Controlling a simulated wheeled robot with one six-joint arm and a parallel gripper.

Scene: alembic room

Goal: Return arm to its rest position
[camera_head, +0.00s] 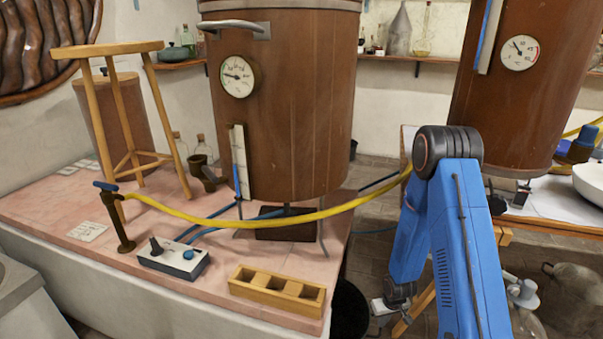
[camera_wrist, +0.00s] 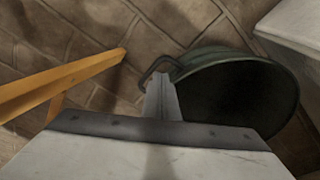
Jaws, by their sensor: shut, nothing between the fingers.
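My gripper (camera_wrist: 163,98) shows in the wrist view with its fingers together and nothing between them. It points down over the brown tiled floor, beside the handle and rim of a dark bucket (camera_wrist: 215,58). In the head view my blue arm is folded, with its elbow up and its forearm hanging down. My gripper (camera_head: 381,307) is low there, partly cut off from clear view, to the right of the pink tiled bench.
A wooden tray (camera_head: 278,290) and a control box (camera_head: 173,256) sit on the bench (camera_head: 60,212) beside a large copper vessel (camera_head: 290,110). A yellow hose (camera_head: 250,223) stretches toward my elbow. A wooden leg (camera_wrist: 75,75) stands left of my gripper.

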